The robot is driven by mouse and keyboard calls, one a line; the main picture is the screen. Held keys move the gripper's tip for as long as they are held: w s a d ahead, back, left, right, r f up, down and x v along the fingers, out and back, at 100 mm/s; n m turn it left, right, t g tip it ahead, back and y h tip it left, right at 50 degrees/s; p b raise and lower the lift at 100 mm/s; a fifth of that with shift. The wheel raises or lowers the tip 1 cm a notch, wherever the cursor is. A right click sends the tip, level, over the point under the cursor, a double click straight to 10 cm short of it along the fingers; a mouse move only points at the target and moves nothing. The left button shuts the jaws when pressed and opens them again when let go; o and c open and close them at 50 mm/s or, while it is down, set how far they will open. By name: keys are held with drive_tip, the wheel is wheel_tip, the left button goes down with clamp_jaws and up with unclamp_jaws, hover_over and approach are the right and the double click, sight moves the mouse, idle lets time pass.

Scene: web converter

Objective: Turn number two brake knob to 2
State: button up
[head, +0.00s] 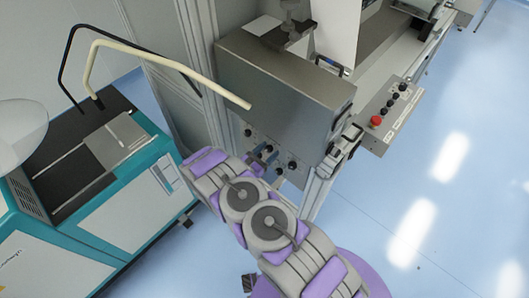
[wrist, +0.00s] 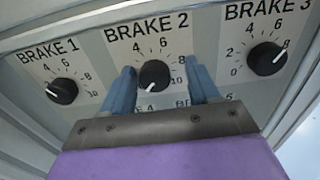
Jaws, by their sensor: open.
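The BRAKE 2 knob (wrist: 155,74) is a round black knob with a white pointer mark, on a light panel in the wrist view. Its mark points down and slightly left. The 4, 6 and 8 of its scale show; my left finger covers the scale's left side, so 2 is hidden. My gripper (wrist: 162,76) is open, with one blue finger on each side of this knob. A gap shows on the right; the left finger is very close, and I cannot tell whether it touches. In the head view my gripper (head: 263,156) is at the machine's knob panel.
The BRAKE 1 knob (wrist: 62,91) is left of my gripper and the BRAKE 3 knob (wrist: 267,58) is right of it. A grey metal box (head: 285,85) overhangs the panel. A teal cabinet (head: 100,190) stands left. Blue floor (head: 440,220) is clear at right.

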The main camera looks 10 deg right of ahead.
drive_tip(key=shift+d, duration=0.3)
drive_tip(key=shift+c, duration=0.9)
drive_tip(key=shift+a, duration=0.9)
drive_tip(key=c, duration=0.3)
drive_tip(key=shift+a, duration=0.45)
drive_tip(key=c, duration=0.3)
drive_tip(key=shift+d, duration=0.5)
drive_tip(key=shift+c, duration=1.3)
